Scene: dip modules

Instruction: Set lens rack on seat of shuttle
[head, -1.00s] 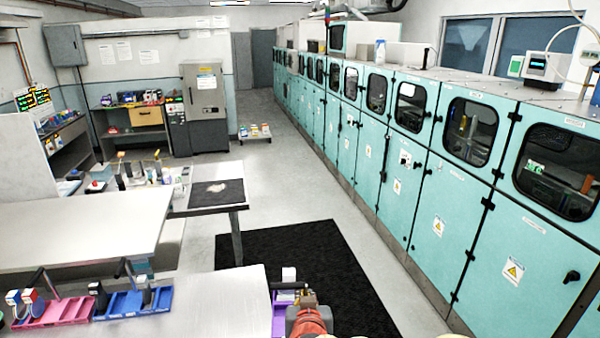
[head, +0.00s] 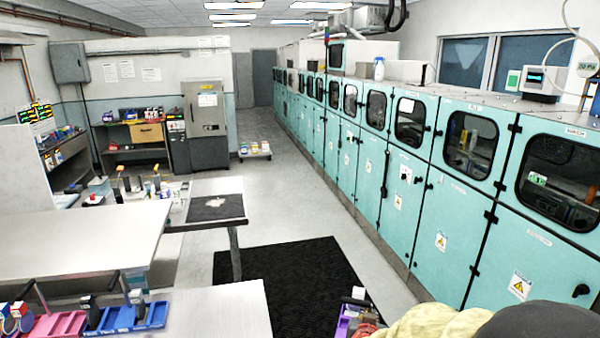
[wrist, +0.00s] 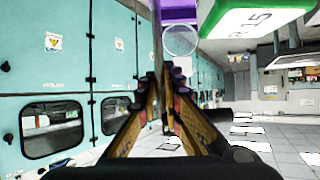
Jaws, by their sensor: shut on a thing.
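A purple rack (head: 345,325), which I take as the lens rack, shows at the bottom of the head view, partly hidden by my arm and the frame edge. My gripper (wrist: 162,78) is shut on a thin upright part of it. In the wrist view, which looks upside down, the purple rack (wrist: 180,12) is at the top edge with a round clear lens (wrist: 180,40) in it. A white-and-green labelled block (wrist: 255,22) is close beside it. The rack is held in the air. I cannot make out the shuttle or its seat.
A row of teal cabinets (head: 405,190) lines the right. A pale bench (head: 215,310) at front left bears pink (head: 62,325) and blue (head: 125,318) trays. A black mat (head: 290,290) lies on clear floor. An unclear yellow-and-dark shape (head: 430,322) fills the bottom right.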

